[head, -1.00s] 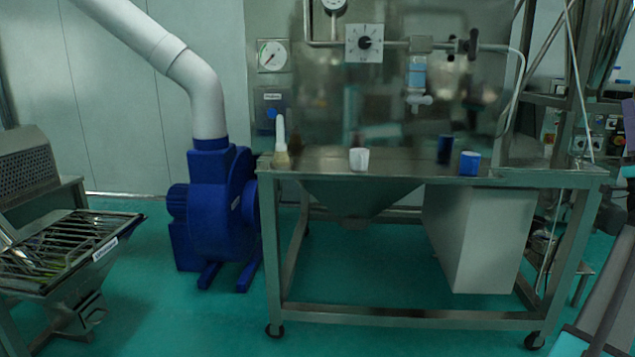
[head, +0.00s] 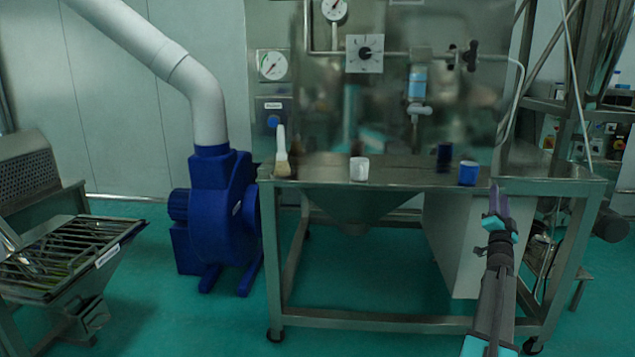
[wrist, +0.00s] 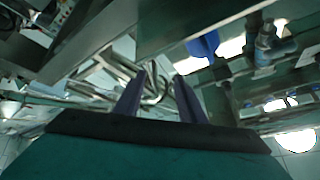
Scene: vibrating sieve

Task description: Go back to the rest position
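My gripper (head: 497,203) shows in the head view at the right, at the end of my raised arm, in front of the right end of the steel table (head: 330,172). In the wrist view the two purple fingers of my gripper (wrist: 158,95) stand apart with nothing between them. It is open and empty. In the head view the fingertips appear just right of and below the blue cup (head: 468,173); I see no contact.
A white cup (head: 359,168) and a brush (head: 282,155) stand on the table. A blue blower (head: 215,215) with a white pipe stands left of it. A slatted steel unit (head: 60,255) is at far left. Green floor (head: 160,310) is clear between them.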

